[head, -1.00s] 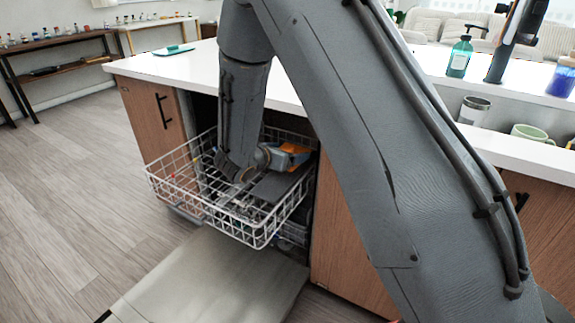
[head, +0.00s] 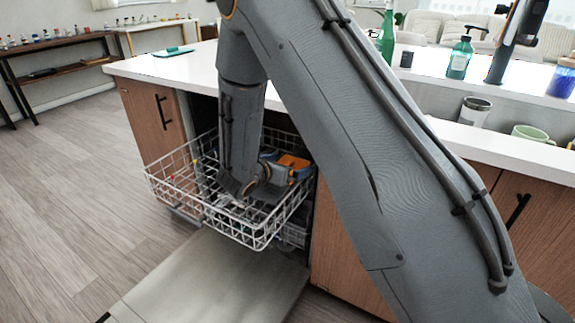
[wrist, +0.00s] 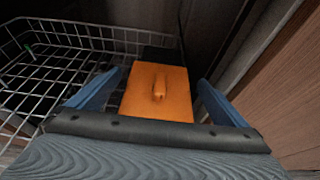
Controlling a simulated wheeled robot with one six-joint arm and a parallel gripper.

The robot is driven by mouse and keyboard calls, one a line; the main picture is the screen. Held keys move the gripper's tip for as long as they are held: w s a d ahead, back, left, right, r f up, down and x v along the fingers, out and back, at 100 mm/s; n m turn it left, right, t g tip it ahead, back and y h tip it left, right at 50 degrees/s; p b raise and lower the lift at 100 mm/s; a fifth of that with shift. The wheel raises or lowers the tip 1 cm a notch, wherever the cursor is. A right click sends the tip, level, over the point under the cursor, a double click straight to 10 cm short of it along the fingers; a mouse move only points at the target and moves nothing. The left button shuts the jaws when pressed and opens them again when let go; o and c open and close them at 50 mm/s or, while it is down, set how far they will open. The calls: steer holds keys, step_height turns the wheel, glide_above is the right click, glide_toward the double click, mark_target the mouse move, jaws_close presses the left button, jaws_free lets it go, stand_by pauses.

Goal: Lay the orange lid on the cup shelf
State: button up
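The orange lid (wrist: 160,100) has a small raised handle and lies flat between the two blue fingers of my gripper (wrist: 160,77) in the wrist view. The fingers are apart, with a narrow gap on each side of the lid. In the head view my gripper (head: 284,166) is inside the pulled-out dishwasher rack, and part of the orange lid (head: 296,161) shows beside it. A dark flat surface (wrist: 160,54) shows just beyond the lid; I cannot tell if it is the cup shelf. What lies under the lid is hidden.
The white wire rack (head: 228,234) extends over the open dishwasher door (head: 215,275). In the wrist view a wooden cabinet side (wrist: 290,110) stands close on the right, and the rack's left part (wrist: 60,60) looks mostly open. The white counter (head: 190,70) is above.

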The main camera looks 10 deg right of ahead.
steer(key=shift+r, duration=0.2)
steer(key=v, duration=1.1)
steer(key=shift+s+a+r+p, duration=0.15)
steer(key=shift+s+a+p, duration=0.1)
steer(key=shift+p, duration=0.1)
steer(key=shift+s+d+r, duration=0.2)
steer(key=shift+s+d, duration=0.05)
steer(key=s+d+r+m+g+y, duration=0.1)
steer(key=s+d+r+m+g, duration=0.1)
steer(key=s+d+m+g, duration=0.45)
steer(key=s+d+r+m+g+y, duration=0.1)
steer(key=s+d+r+m+g, duration=0.2)
steer(key=s+m, duration=0.6)
steer(key=s+a+r+m+y, duration=0.1)
steer(key=s+a+m+y, duration=0.2)
steer(key=s+m+y, duration=0.1)
steer(key=s+a+r+m+y, duration=0.1)
steer(key=s+a+m+y, duration=0.2)
steer(key=s+m, duration=0.4)
steer(key=shift+s+r+y, duration=0.4)
steer(key=shift+s+y, duration=0.1)
steer(key=shift+s, duration=0.2)
